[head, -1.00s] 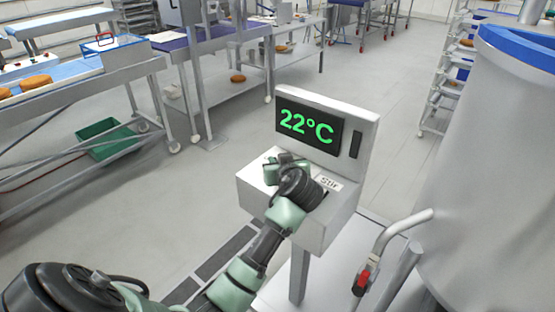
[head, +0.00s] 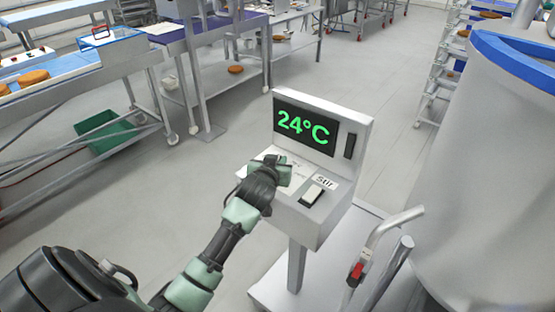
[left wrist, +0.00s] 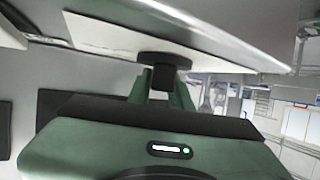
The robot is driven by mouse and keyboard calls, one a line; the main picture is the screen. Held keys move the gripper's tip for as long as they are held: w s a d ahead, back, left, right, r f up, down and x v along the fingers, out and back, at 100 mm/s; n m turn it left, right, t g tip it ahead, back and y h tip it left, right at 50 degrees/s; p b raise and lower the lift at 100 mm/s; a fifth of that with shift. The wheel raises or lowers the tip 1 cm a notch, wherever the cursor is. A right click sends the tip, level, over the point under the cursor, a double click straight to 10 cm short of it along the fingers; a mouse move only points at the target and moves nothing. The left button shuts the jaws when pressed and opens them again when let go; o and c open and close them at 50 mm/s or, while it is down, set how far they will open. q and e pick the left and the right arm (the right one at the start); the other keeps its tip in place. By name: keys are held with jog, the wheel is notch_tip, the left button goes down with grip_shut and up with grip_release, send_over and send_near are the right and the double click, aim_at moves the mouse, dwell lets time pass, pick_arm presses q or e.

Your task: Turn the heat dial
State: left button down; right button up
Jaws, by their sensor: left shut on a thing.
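The control box (head: 318,222) stands on a post, its upright display (head: 305,127) reading 24°C in green. My left gripper (head: 272,170) is at the left part of the box's sloped top and hides the heat dial in the head view. In the left wrist view the dark heat dial (left wrist: 165,60) has a round base against the pale panel (left wrist: 100,38). My left gripper's green fingers (left wrist: 162,88) are shut on its stem. The right gripper is not in view.
A white rocker switch (head: 312,195) beside the "Stir" label is uncovered on the box, right of my gripper. A large blue-rimmed metal vat (head: 480,170) and a bent handle (head: 385,230) stand to the right. Open floor lies left of the box.

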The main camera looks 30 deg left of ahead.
pick_arm(q)
jog(key=shift+r, duration=0.15)
jog(key=c, duration=1.3)
grip_release()
jog(key=b+v, duration=0.1)
jog(key=v, duration=0.6)
jog(key=shift+s+d+b, duration=0.1)
jog(key=shift+s+b, duration=0.2)
jog(key=shift+b, duration=0.05)
